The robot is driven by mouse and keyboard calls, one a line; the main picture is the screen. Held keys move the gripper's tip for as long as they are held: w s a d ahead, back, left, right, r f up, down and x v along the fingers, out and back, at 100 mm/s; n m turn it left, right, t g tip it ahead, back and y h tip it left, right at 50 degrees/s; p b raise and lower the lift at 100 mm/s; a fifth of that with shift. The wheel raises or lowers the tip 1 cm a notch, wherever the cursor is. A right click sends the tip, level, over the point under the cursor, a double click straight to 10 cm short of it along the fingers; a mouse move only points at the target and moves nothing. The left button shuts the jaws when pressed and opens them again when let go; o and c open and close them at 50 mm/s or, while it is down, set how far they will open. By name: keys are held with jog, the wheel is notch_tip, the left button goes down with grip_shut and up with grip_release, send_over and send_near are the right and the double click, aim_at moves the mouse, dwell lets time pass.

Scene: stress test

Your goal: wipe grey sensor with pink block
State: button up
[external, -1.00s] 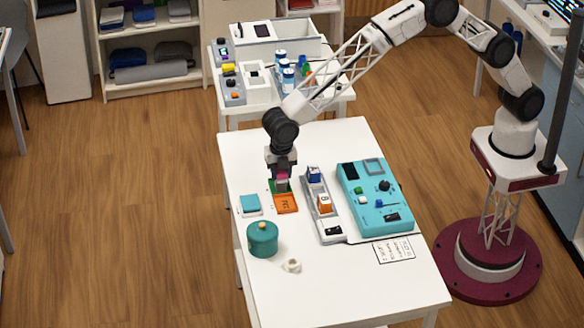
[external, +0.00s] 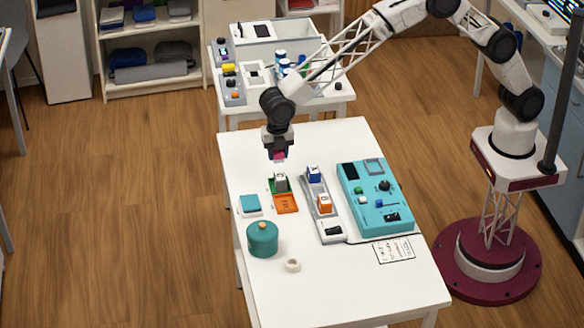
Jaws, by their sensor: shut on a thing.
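My gripper (external: 278,157) is shut on a small pink block (external: 279,156), which shows just below the fingers. It holds the block in the air above the table, a little up and behind the grey sensor. The grey sensor (external: 280,182) is a small grey block-like piece with a dark mark. It stands upright on a green pad (external: 271,186) at the back of the orange tray (external: 286,204). A visible gap separates the pink block from the sensor.
A grey rack (external: 331,228) with blue and orange lettered blocks and a teal panel (external: 375,198) stand to the right. A teal pad (external: 250,204), a lidded teal pot (external: 262,239) and a white ring (external: 292,266) lie left and in front.

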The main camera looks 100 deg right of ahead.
jog(key=shift+r, duration=1.9)
jog(key=shift+f, duration=0.1)
